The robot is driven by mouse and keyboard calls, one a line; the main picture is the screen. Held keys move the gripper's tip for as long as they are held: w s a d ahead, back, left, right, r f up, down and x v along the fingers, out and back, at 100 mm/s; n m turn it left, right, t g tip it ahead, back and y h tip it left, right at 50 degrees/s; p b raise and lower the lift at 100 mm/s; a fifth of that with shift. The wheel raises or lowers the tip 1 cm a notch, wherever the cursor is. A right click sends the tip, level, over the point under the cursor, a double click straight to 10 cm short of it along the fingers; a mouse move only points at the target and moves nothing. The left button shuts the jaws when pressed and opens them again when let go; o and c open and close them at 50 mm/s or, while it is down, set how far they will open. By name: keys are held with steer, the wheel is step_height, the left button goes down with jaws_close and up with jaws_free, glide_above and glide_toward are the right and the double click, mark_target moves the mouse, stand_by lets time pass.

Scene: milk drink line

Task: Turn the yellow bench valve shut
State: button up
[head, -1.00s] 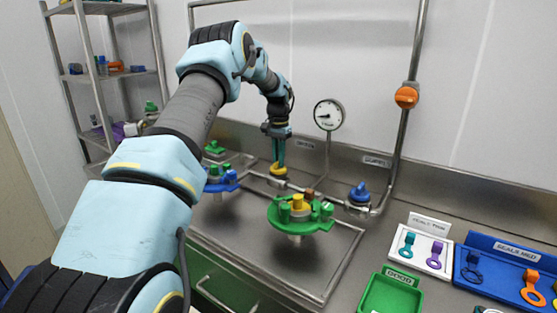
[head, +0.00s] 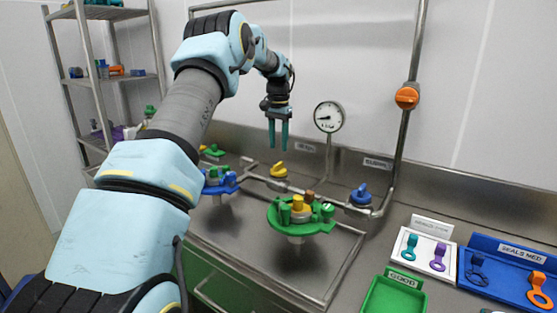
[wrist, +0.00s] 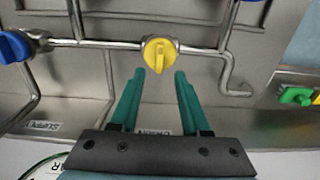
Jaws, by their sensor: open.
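The yellow bench valve (head: 278,170) sits on the steel pipe along the back of the bench. In the wrist view the yellow valve (wrist: 159,55) shows its handle bar upright in the picture, across the pipe, which runs left to right. My gripper (head: 278,147) hangs above the valve with its fingers pointing down, apart from it. In the wrist view my gripper (wrist: 158,73) is open, its two teal fingers either side of the valve's line, with nothing between them.
A blue valve (head: 361,194) is on the pipe to the right. A green round fixture (head: 298,215) and a blue one (head: 217,182) stand in front. A gauge (head: 329,117) rises behind. An orange valve (head: 407,98) is on the upright pipe. A green tray (head: 395,295) lies front right.

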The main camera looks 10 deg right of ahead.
mark_target(277, 164)
steer(key=shift+r, duration=1.95)
steer(key=s+a+f+n+t, duration=0.1)
steer(key=s+a+f+n, duration=0.1)
steer(key=s+a, duration=0.55)
steer(key=s+a+f+n, duration=0.1)
steer(key=s+a+n, duration=0.2)
steer(key=s+a, duration=0.5)
steer(key=s+a+f+n, duration=0.1)
steer(key=s+a+f, duration=0.1)
steer(key=s+a, duration=0.3)
steer(key=s+a+f+n, duration=0.2)
steer(key=s+a, duration=0.3)
steer(key=s, duration=0.7)
steer(key=shift+a+f+t, duration=0.25)
steer(key=shift+f+t, duration=0.05)
steer(key=shift+f, duration=0.25)
